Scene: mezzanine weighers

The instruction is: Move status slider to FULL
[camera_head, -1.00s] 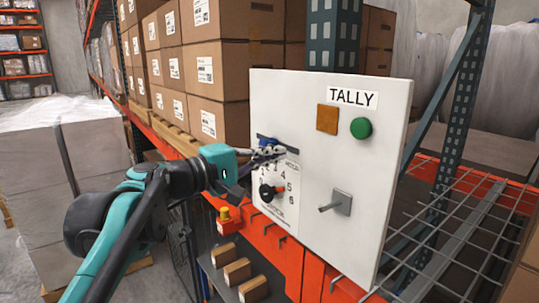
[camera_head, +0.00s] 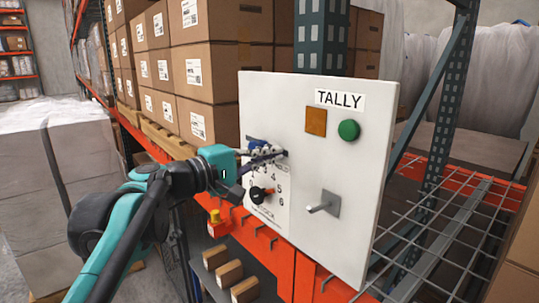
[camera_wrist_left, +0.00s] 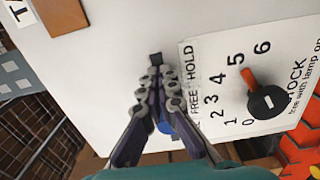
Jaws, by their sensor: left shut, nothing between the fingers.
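The white TALLY panel (camera_head: 350,190) stands upright on the rack side. Contact between fingers and knob cannot be told. No FULL label is readable. My right gripper is not in view.
A dial with an orange pointer (camera_wrist_left: 272,86) and a number card sit beside the slider. The panel also carries an orange-brown square (camera_head: 316,122), a green button (camera_head: 349,130) and a metal lever (camera_head: 322,205). Stacked cartons (camera_head: 205,90) stand behind left.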

